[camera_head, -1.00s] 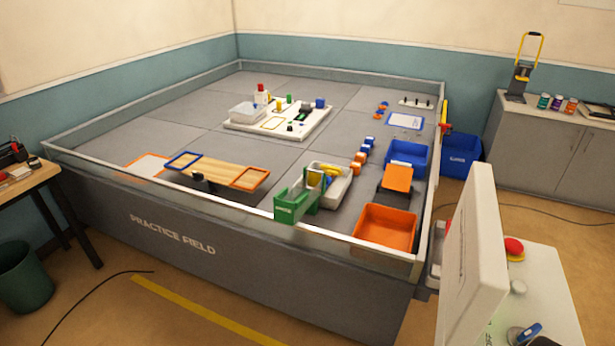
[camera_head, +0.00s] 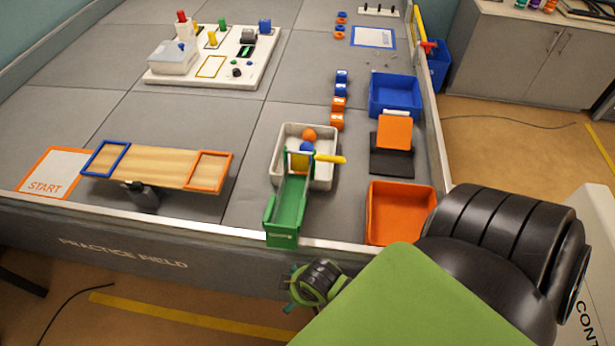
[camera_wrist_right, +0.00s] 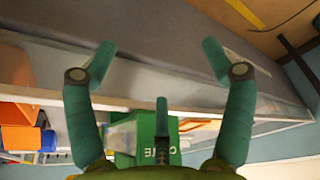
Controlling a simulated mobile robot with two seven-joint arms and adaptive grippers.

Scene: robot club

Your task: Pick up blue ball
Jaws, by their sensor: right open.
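The blue ball (camera_head: 306,147) sits in a white tray (camera_head: 328,180), just in front of an orange ball (camera_head: 309,134). A green chute (camera_head: 289,206) with a yellow gate and a yellow handle (camera_head: 331,158) stands at the tray's near side and partly hides the ball. My right gripper (camera_head: 291,289) is low in the head view, outside the field's near wall, well short of the ball. In the right wrist view its fingers (camera_wrist_right: 158,50) are spread and empty, with the green chute (camera_wrist_right: 148,138) beyond. My left gripper is not in view.
The field's near wall (camera_head: 212,229) runs between my right gripper and the chute. An orange bin (camera_head: 374,215) and a blue bin (camera_head: 396,98) stand right of the tray.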

